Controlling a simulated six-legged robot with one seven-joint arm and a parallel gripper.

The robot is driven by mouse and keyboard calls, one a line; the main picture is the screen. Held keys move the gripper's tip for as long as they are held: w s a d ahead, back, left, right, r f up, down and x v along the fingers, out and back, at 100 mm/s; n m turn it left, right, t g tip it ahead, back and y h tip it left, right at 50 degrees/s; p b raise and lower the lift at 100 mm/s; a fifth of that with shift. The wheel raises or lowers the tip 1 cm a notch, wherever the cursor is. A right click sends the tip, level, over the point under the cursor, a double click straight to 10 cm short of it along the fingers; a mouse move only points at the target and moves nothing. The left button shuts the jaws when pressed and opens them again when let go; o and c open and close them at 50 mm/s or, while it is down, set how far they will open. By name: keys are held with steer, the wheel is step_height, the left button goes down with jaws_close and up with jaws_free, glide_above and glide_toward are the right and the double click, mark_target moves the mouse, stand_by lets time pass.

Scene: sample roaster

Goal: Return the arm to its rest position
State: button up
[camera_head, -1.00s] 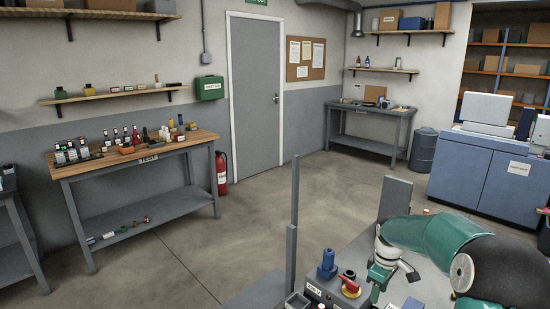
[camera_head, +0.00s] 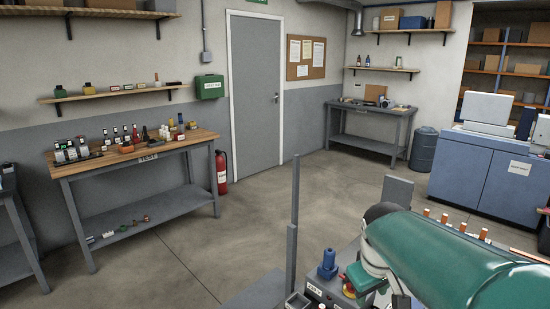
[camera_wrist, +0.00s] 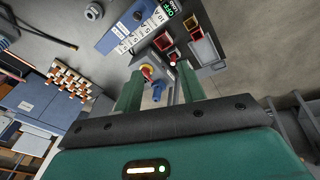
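My gripper (camera_wrist: 160,88) shows in the wrist view with its two green fingers apart and nothing held between them. Beyond the fingers is the roaster's control unit, with a blue fitting (camera_wrist: 157,92) and a red and yellow knob (camera_wrist: 147,72). In the head view my green arm reaches in from the right edge over the unit. The unit (camera_head: 322,290) is partly hidden by the arm, but its blue fitting (camera_head: 327,264) shows to the left of it. My fingertips cannot be made out clearly in the head view.
A grey upright post (camera_head: 294,225) stands left of the unit. A row of copper-coloured pieces (camera_head: 444,219) lies behind the arm. A workbench with bottles (camera_head: 180,142) stands at the left wall, a blue cabinet (camera_head: 485,170) at the right. The middle floor is clear.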

steer(key=s+a+r+m+t+y, duration=0.1)
steer(key=s+a+m, duration=0.3)
steer(key=s, duration=1.1)
steer(key=shift+a+r+t, duration=0.15)
steer(key=shift+r+t, duration=0.05)
steer(key=shift+t, duration=0.6)
